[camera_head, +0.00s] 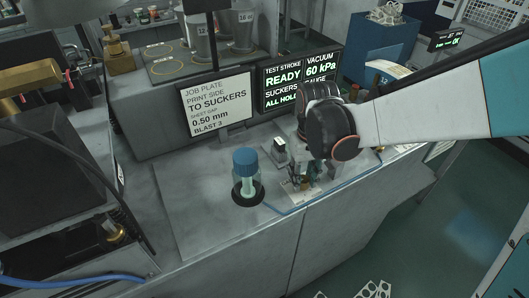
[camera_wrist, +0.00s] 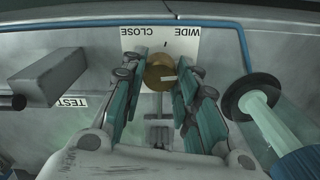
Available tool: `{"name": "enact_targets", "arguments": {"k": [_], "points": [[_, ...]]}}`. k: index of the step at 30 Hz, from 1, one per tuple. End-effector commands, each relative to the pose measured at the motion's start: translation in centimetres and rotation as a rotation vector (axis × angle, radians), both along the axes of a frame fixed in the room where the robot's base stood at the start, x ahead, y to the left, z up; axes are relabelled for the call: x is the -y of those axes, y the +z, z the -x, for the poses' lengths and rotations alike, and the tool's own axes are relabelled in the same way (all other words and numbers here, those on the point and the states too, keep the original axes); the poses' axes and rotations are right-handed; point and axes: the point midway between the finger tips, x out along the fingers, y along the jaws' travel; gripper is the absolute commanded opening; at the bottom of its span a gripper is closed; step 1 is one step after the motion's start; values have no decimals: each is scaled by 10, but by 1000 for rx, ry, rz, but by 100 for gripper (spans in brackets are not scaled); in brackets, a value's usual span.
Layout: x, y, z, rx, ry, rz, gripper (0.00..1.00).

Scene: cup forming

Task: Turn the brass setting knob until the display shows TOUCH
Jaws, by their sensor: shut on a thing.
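The brass setting knob (camera_wrist: 158,72) sits in the middle of the wrist view, below an upside-down WIDE/CLOSE label (camera_wrist: 160,40). A pale pointer mark on the knob points right in that view. My gripper (camera_wrist: 160,80) has its two green-padded fingers on either side of the knob, shut on it. The display (camera_head: 300,80) reads TEST STROKE READY and VACUUM 60 kPa; my arm covers the reading under GAUGE.
A grey block (camera_wrist: 75,75) stands left of the knob near a TEST label (camera_wrist: 70,103). A blue hose (camera_wrist: 245,45) runs around. The job plate sign (camera_head: 218,105) stands behind.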

Motion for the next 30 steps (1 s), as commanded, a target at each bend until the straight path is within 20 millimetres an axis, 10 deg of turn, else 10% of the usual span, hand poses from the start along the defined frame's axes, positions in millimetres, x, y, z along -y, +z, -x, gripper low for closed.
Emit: {"name": "enact_targets", "arguments": {"k": [14, 15, 17, 30], "points": [[0, -1, 0, -1, -15, 0, 5], [0, -1, 0, -1, -15, 0, 35], [0, -1, 0, -1, -14, 0, 49], [-1, 0, 0, 0, -13, 0, 50]]}}
